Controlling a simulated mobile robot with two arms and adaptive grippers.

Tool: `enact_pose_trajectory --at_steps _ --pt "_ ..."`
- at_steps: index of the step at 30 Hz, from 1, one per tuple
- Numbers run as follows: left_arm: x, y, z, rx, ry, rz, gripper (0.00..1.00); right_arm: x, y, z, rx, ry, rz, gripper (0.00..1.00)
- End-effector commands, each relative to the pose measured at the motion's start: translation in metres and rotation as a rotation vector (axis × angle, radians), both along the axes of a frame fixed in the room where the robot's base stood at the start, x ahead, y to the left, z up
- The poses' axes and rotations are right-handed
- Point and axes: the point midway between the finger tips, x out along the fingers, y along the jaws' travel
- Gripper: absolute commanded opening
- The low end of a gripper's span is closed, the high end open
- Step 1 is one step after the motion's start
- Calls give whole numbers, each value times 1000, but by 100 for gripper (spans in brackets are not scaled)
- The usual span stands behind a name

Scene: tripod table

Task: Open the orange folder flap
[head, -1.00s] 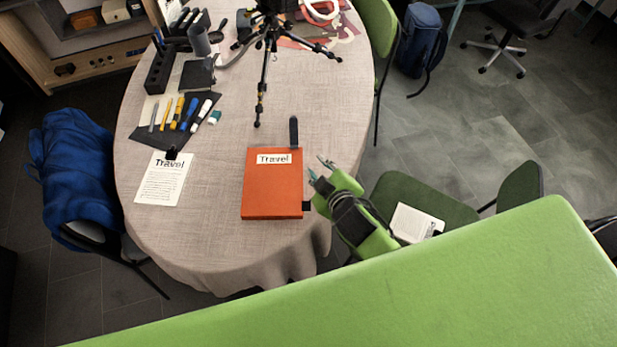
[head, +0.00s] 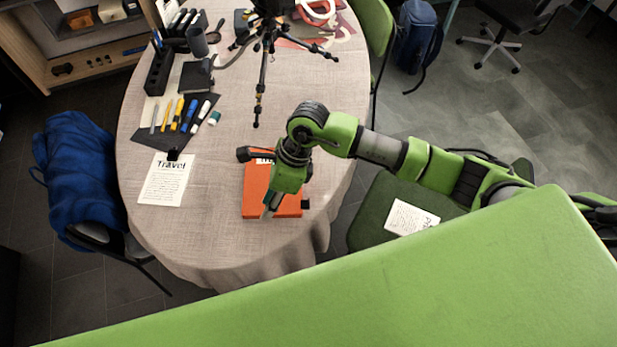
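The orange folder (head: 255,183) lies flat near the front of the round table. Its flap looks closed, but my arm covers much of its right half and most of its "Travel" label. My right gripper (head: 268,211) points down over the folder's front edge. The fingertips are small and dark, and I cannot tell whether they are apart or touching the folder. A dark bar-like part (head: 244,154) shows at the folder's back left corner. My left gripper is not in view.
A printed "Travel" sheet (head: 166,182) lies left of the folder. Pens and markers (head: 182,115) lie on a dark mat behind it. A black tripod (head: 262,60) stands at the back. A green chair (head: 375,215) is at the right.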

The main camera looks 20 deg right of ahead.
Motion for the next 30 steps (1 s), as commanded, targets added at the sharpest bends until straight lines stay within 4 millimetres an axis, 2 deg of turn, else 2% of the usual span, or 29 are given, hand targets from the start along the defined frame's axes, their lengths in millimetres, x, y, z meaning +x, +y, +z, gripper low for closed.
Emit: enact_pose_trajectory --at_steps 1,3,6,9,17,30 --pt "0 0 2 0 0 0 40 10 -28 -2 -109 -30 25 25" --pt "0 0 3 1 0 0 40 19 -60 -5 -234 -57 50 25" --pt "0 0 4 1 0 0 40 28 -91 -4 -352 -78 65 25" --pt "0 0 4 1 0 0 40 32 -105 -3 -408 -85 70 25" --pt "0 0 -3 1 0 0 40 31 -108 -13 -417 -84 71 25" --pt "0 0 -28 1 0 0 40 31 -106 -54 -413 -84 71 25"
